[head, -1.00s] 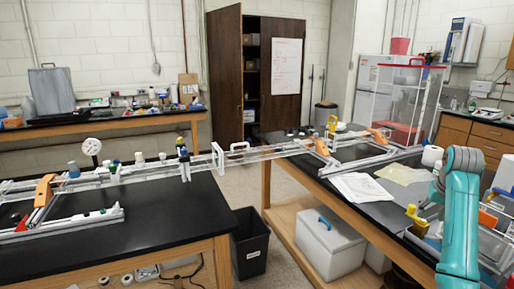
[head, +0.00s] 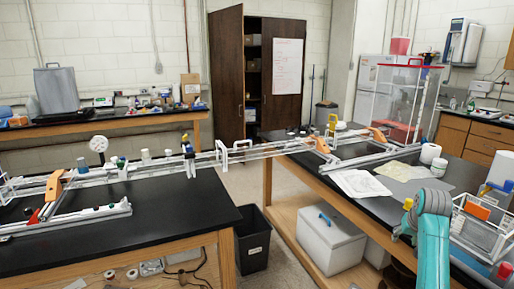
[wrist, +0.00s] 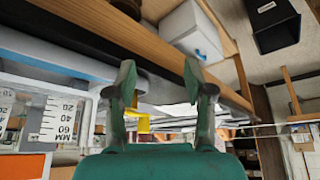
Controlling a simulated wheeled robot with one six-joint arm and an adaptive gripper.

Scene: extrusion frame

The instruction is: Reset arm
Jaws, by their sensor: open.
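My teal arm (head: 433,240) shows at the lower right of the head view, in front of the right table. My gripper is hidden in that view. In the wrist view my gripper (wrist: 158,82) is open, its two green fingers apart with nothing held between them. Beyond the fingers are a table edge (wrist: 180,48) and a small yellow part (wrist: 143,123). A white scale marked MM (wrist: 60,118) is at the left of that view.
A wire basket (head: 478,232) with an orange item stands right of my arm. Papers (head: 360,184) lie on the right table. A rail frame (head: 265,152) bridges the gap between the tables. A black bin (head: 252,240) and a white cooler (head: 328,238) are below.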

